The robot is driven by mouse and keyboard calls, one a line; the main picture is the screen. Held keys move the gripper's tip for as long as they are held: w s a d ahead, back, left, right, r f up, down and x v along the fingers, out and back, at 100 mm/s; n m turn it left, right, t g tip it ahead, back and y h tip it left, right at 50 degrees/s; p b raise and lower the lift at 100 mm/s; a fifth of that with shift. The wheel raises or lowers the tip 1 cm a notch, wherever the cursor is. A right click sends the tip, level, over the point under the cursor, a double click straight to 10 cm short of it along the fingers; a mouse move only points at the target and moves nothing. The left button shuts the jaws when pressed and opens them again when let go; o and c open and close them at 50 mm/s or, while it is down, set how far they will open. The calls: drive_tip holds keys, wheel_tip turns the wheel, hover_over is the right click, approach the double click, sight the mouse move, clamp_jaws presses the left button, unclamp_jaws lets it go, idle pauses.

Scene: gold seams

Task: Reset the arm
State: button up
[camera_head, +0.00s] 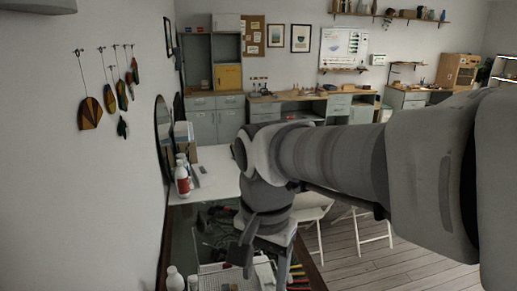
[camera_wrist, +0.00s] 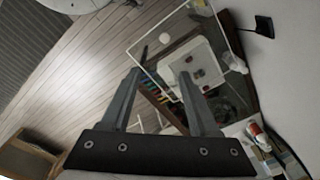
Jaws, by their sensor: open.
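My gripper (camera_head: 263,270) hangs at the end of my arm in the head view, pointing down over the cluttered glass-topped table at the lower middle. In the wrist view my gripper (camera_wrist: 161,74) shows two dark fingers spread apart, with nothing between them. My arm reaches in from the right edge of the head view and covers much of the middle. Part of the table under the gripper is hidden by the arm and fingers.
White bottles (camera_head: 174,278) stand close left of the gripper. A bottle with a red label (camera_head: 182,181) stands on the white tabletop (camera_head: 214,158) by the left wall. White folding chairs (camera_head: 372,229) and open wooden floor (camera_head: 425,268) lie to the right.

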drive_tip(key=s+d+f+n+t+b, duration=0.2)
drive_tip(key=d+b, duration=0.1)
drive_tip(key=d, duration=0.3)
drive_tip(key=s+d+f+n+t+b, duration=0.3)
drive_tip(key=d, duration=0.4)
drive_tip(key=shift+f, duration=0.2)
